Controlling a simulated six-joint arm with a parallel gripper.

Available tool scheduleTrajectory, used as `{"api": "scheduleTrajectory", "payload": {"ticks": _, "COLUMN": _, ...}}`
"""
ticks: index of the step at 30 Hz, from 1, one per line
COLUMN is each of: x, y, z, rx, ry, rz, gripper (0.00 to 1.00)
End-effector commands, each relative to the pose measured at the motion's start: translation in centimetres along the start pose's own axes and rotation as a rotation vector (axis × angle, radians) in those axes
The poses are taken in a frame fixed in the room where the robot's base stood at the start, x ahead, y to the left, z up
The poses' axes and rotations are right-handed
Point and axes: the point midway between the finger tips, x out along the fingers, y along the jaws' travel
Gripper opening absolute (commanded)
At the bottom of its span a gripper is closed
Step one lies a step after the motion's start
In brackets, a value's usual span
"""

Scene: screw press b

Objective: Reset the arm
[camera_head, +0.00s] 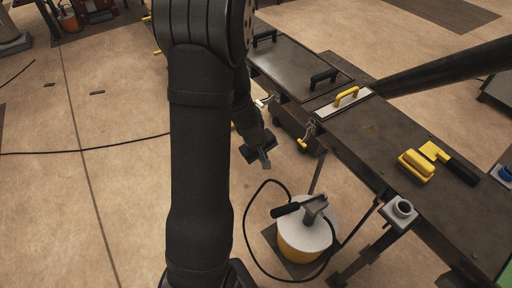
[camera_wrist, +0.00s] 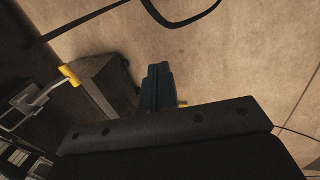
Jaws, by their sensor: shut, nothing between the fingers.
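My gripper (camera_head: 264,160) hangs at the end of my dark arm, in the open space left of the workbench (camera_head: 385,135). It is shut and empty, and it touches nothing that I can see. In the wrist view the closed fingers (camera_wrist: 157,85) stick out past the dark wrist housing, with the floor behind them. Part of my forearm is hidden behind the thick upper arm in the head view.
A yellow and white container (camera_head: 301,250) with a black-handled tool and a looped cable stands on the floor below my gripper. Yellow-handled clamps (camera_head: 308,136) sit along the bench edge. A yellow block (camera_head: 416,166) lies on the bench. Floor at left is mostly clear.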

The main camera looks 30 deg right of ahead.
Motion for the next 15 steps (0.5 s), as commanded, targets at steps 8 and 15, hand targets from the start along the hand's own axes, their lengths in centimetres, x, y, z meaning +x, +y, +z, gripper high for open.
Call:
{"api": "scheduleTrajectory", "payload": {"ticks": 8, "x": 1.2, "y": 2.5, "z": 0.0, "rx": 0.004, "ry": -0.001, "rz": 0.000, "gripper": 0.00}}
{"api": "scheduleTrajectory", "payload": {"ticks": 15, "x": 3.3, "y": 6.8, "z": 0.0, "rx": 0.005, "ry": -0.001, "rz": 0.000, "gripper": 0.00}}
